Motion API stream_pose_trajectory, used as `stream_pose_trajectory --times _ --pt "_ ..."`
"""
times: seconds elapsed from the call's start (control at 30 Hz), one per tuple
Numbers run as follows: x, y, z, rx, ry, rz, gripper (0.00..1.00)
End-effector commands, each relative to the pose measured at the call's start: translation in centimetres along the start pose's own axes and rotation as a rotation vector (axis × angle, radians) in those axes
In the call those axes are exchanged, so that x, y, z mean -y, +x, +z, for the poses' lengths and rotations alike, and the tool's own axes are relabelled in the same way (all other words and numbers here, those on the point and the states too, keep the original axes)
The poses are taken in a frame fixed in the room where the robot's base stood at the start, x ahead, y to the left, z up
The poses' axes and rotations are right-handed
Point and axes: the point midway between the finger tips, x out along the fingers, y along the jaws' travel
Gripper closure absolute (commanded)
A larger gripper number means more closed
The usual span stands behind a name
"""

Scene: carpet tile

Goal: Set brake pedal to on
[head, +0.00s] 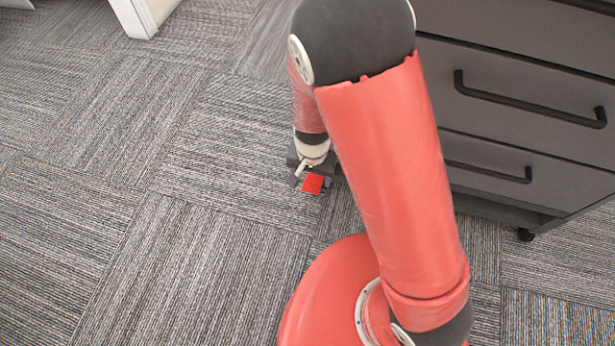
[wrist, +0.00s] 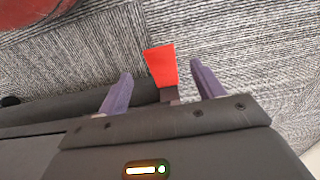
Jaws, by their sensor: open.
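The red brake pedal (wrist: 161,66) is a small flat tab on a dark stem, seen between the two fingers of my gripper (wrist: 161,72) in the wrist view. My gripper is open, with a purple-grey finger on each side of the pedal and a visible gap to each. I cannot tell whether any part of it touches the pedal. In the head view the red pedal (head: 313,184) shows low over the carpet, just beside my gripper (head: 303,172). My arm hides part of the area behind it, and the pedal's mount is mostly hidden.
A dark grey drawer cabinet (head: 520,145) with black bar handles stands on casters (head: 525,235) to the right, close behind my arm. A white leg or panel (head: 140,15) stands at the top left. The grey carpet (head: 150,200) on the left is clear.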

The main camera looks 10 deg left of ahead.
Motion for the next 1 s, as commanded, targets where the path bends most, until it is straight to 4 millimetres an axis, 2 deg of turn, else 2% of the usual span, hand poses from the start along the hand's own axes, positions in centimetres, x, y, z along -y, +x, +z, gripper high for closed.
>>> stream_pose_trajectory --times 0.5,0.67,0.9,0.93,1.0 --pt "-0.1 7.2 0.1 0.003 0.002 0.006 0.33" --pt "0.0 8.0 0.1 0.001 0.001 0.004 0.33" --pt "0.0 8.0 0.1 0.001 0.001 0.004 0.33" --pt "0.0 8.0 0.1 0.001 0.001 0.004 0.34" --pt "0.0 8.0 0.1 0.001 0.001 0.004 0.43"
